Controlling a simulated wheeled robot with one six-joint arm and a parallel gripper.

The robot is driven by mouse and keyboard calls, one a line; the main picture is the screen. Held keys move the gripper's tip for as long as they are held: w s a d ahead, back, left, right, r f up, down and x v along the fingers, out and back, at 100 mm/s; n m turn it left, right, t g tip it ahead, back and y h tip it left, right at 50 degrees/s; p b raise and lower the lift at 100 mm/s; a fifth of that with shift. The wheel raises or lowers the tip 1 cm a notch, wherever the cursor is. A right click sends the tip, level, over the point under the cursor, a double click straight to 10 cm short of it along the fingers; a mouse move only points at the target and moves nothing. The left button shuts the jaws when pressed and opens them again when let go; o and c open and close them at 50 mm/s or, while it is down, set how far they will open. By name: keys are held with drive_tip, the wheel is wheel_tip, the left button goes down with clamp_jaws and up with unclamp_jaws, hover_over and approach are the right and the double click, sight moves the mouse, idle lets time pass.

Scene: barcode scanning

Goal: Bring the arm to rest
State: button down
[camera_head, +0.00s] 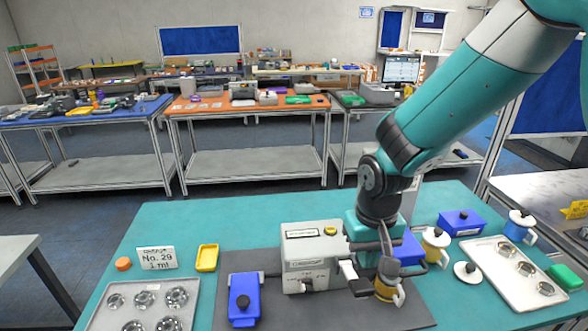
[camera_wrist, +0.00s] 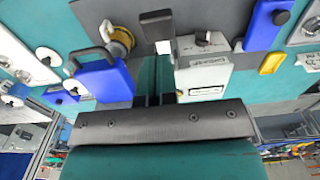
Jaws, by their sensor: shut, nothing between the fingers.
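My gripper (camera_head: 368,262) hangs from the teal arm, over the mat just right of the white device. Its fingers (camera_wrist: 154,62) are together in the wrist view, with nothing seen between them. The white device (camera_head: 312,245) has a dark knob and a label; it also shows in the wrist view (camera_wrist: 206,76). A small white and dark piece stands at its right side, below my gripper. I cannot tell whether the fingers touch anything.
A yellow-brown cup (camera_head: 390,291) and a blue box (camera_head: 407,247) are close right of my gripper. A blue container (camera_head: 244,303) stands on the dark mat (camera_head: 270,262). Metal trays lie at both sides (camera_head: 154,294), (camera_head: 492,262). The teal table (camera_head: 240,214) is bare behind the device.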

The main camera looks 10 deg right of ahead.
drive_tip(key=s+a+r+n+y+b, duration=0.1)
drive_tip(key=s+a+n+y+b, duration=0.1)
drive_tip(key=s+b, duration=0.3)
drive_tip(key=s+a+r+n+y+b, duration=0.2)
drive_tip(key=s+n+b, duration=0.2)
drive_tip(key=s, duration=0.8)
drive_tip(key=shift+s+a+r+n+b, duration=0.15)
drive_tip(key=shift+s+r+n+b, duration=0.2)
drive_tip(key=shift+b, duration=0.65)
